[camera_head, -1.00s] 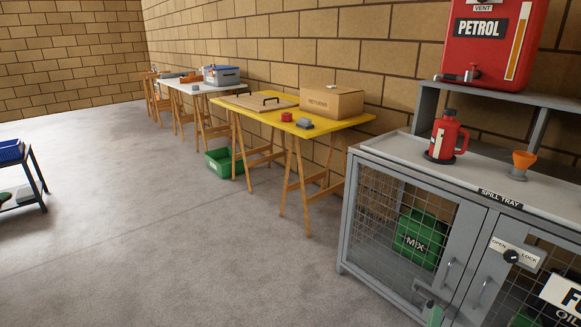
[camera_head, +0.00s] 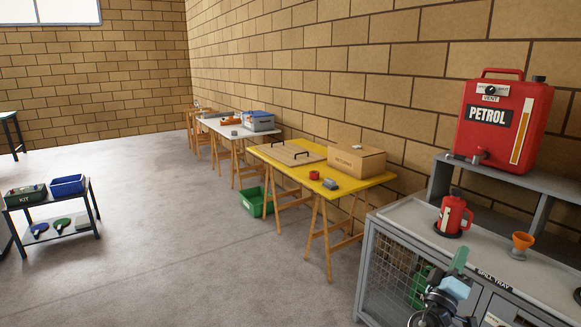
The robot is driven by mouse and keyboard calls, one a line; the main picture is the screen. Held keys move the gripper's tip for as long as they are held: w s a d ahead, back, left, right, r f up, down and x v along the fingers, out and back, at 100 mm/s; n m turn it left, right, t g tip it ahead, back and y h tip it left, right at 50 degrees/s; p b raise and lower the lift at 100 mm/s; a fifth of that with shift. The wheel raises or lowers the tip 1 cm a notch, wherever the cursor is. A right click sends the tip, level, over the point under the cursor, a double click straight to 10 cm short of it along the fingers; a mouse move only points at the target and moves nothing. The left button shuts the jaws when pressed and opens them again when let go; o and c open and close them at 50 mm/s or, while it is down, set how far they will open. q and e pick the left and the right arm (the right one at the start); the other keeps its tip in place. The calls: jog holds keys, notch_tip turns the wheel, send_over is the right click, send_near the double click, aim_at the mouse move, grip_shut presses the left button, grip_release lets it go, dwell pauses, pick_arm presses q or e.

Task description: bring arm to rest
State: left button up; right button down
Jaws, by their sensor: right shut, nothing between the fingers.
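My right gripper (camera_head: 458,263) shows at the bottom right, in front of the grey cabinet (camera_head: 385,212). Its fingers are pale green and blue on a dark wrist, and they are shut with nothing between them. The fingers point upward in the picture and overlap the cabinet's front and top edge; I cannot tell how far they are from it. The rest of the right arm is cut off by the bottom edge. My left gripper is not in view.
On the cabinet stand a red jug (camera_head: 453,214), an orange funnel (camera_head: 523,241) and, on a shelf, a petrol can (camera_head: 501,119). A yellow table (camera_head: 377,183) holds a cardboard box (camera_head: 356,160). A green crate (camera_head: 252,203) lies beneath. A small cart (camera_head: 60,232) stands left. The middle floor is clear.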

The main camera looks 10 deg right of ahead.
jog(key=w+f+n+g+y, duration=0.1)
jog(key=w+f+y, duration=0.4)
jog(key=f+y, duration=0.35)
jog(key=w+a+f+t+y, duration=0.25)
jog(key=a+f+y, duration=0.35)
jog(key=a+y, duration=0.5)
jog(key=s+a+f+g, duration=0.2)
jog(key=s+a+f, duration=0.4)
jog(key=s+f, duration=0.3)
jog(key=s+a+f+g, duration=0.2)
jog(key=s+a+f, duration=0.4)
jog(key=s, duration=0.6)
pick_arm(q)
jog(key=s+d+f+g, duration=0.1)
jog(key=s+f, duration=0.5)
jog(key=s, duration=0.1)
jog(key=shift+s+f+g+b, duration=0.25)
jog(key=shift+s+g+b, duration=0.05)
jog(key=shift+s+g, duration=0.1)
pick_arm(e)
jog(key=s+a+f+g+y, duration=0.1)
jog(key=s+a+f, duration=0.1)
jog(key=s, duration=0.9)
jog(key=s+a+f+m+g+y, duration=0.1)
jog(key=s+a, duration=0.4)
jog(key=s, duration=0.7)
jog(key=shift+s+f+g, duration=0.15)
jog(key=shift+f+g, duration=0.3)
jog(key=shift+f, duration=0.05)
